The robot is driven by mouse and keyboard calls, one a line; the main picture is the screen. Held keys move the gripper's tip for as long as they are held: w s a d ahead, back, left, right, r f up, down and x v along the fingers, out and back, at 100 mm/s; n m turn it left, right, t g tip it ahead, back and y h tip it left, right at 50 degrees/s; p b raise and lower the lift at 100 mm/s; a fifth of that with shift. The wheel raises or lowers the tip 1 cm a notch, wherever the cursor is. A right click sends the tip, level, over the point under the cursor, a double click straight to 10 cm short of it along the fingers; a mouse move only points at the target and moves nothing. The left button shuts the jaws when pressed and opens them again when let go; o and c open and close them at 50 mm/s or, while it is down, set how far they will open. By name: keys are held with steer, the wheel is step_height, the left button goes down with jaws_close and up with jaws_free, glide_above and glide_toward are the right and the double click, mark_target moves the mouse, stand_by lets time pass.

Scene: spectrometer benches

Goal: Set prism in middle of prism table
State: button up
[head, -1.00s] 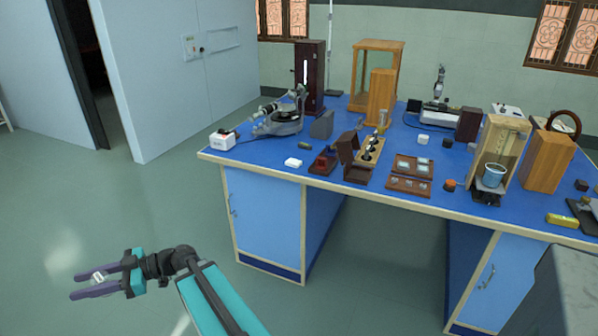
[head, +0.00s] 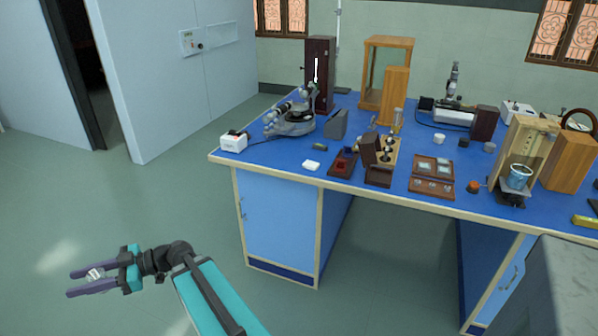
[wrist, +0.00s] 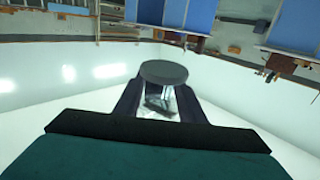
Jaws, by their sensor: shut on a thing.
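My gripper (head: 84,280) is shut on a small clear prism (head: 95,274), held over open floor at the lower left, well away from the bench. In the wrist view the prism (wrist: 160,98) shows between the two dark fingers (wrist: 158,100). A dark round disc (wrist: 163,73) shows just above it there; I cannot tell whether it belongs to the prism. The spectrometer (head: 292,124) stands at the blue bench's left end, with a dark round base and tubes. Its prism table is too small to make out clearly.
The blue bench (head: 268,165) has a pale edge. Near the spectrometer are a white lamp box (head: 233,141), a grey wedge-shaped block (head: 337,124) and a tall dark cabinet (head: 320,75). Wooden cases and instruments crowd the right. Floor (head: 130,215) left of the bench is clear.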

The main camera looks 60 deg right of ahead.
stand_by(0.3)
steer(key=w+d+r+m+t+h+b, duration=0.1)
steer(key=d+m+t+h, duration=0.3)
steer(key=d, duration=0.9)
steer(key=d+r+m+t+h+b, duration=0.15)
steer(key=d+m+t+h, duration=0.35)
steer(key=d, duration=0.8)
steer(key=s+d+r+m+g+h+b, duration=0.1)
steer(key=s+d+m+h, duration=0.35)
steer(key=d, duration=0.75)
steer(key=s+d+r+m+g+h+b, duration=0.1)
steer(key=s+d+h, duration=0.55)
steer(key=d, duration=0.45)
steer(key=s+d+m+g+h+b, duration=0.2)
steer(key=s+d+m+g+h, duration=0.6)
steer(key=s+d, duration=1.15)
steer(key=s+d+f+m+g+h+b, duration=0.1)
steer(key=s+d+m+g+h, duration=0.1)
steer(key=s, duration=1.1)
steer(key=s+d+f+m+g+h+b, duration=0.1)
steer(key=s+d+g, duration=0.4)
steer(key=s, duration=0.8)
steer(key=shift+f+m+h, duration=0.65)
steer(key=shift+m+h, duration=0.05)
steer(key=shift+m, duration=0.25)
steer(key=shift+s+d, duration=0.1)
